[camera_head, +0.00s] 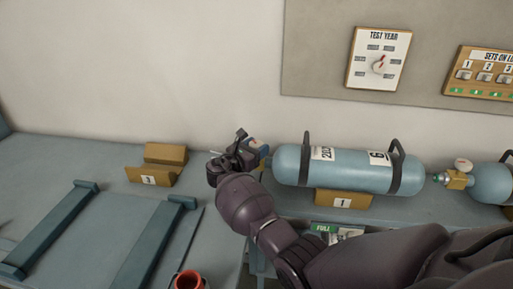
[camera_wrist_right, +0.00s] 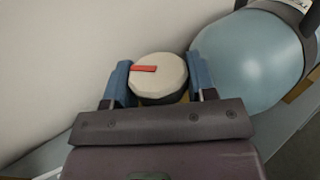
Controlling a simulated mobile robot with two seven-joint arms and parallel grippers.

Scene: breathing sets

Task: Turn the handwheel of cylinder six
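A light blue cylinder (camera_head: 335,170) labelled 6 lies on its side in a cradle marked 1. A valve with a white, red-marked handwheel (camera_wrist_right: 158,77) is at its left end. In the head view my right gripper (camera_head: 252,146) is at that valve and hides most of it. In the right wrist view the blue fingers of my right gripper (camera_wrist_right: 160,82) are on either side of the handwheel, seemingly against its rim. The red mark points left in that view. My left gripper is out of view.
Another blue cylinder (camera_head: 491,184) with its own valve lies at the right edge. An empty cradle (camera_head: 157,166) marked 3 stands on the left bench. A TEST YEAR dial board (camera_head: 378,58) and a switch board (camera_head: 480,72) hang on the wall. A red cup-like object (camera_head: 188,281) is at the bottom.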

